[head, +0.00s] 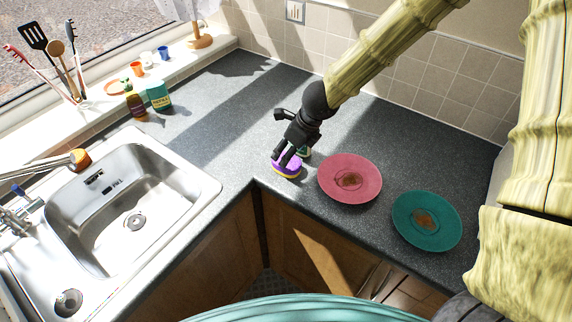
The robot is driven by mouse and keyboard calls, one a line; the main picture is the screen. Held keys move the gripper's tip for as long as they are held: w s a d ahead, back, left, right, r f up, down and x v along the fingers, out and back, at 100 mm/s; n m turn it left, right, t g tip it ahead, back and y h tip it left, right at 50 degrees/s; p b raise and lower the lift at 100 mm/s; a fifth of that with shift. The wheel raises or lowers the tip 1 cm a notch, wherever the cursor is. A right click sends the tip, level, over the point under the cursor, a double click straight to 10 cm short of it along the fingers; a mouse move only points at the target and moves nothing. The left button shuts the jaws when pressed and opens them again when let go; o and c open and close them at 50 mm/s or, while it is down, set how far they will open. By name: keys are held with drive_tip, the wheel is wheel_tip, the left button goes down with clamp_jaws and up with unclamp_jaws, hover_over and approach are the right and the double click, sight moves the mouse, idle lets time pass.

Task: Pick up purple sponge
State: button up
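The purple sponge (287,169), with a yellow lower layer, lies on the dark countertop near its inner corner edge, left of the pink plate. My gripper (288,158) points down at the sponge, its dark fingertips at or just over the sponge's top. The fingers partly cover the sponge. I cannot tell whether they touch it or how far they are apart. A small green and white thing (303,151) shows just behind the fingers, mostly hidden.
A pink plate (365,189) and a teal plate (451,232), both with brown stains, lie to the right. A sink (199,190) is at left. Bottles (158,97) stand near the windowsill with utensils and small cups. The counter behind the gripper is clear.

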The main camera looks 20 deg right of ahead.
drive_tip(key=shift+s+f, duration=0.1)
drive_tip(key=shift+f, duration=0.25)
drive_tip(key=x, duration=0.3)
drive_tip(key=shift+s+d+f+b, duration=0.15)
drive_tip(key=shift+f+b, duration=0.2)
drive_tip(key=shift+f, duration=0.25)
drive_tip(key=c, duration=0.5)
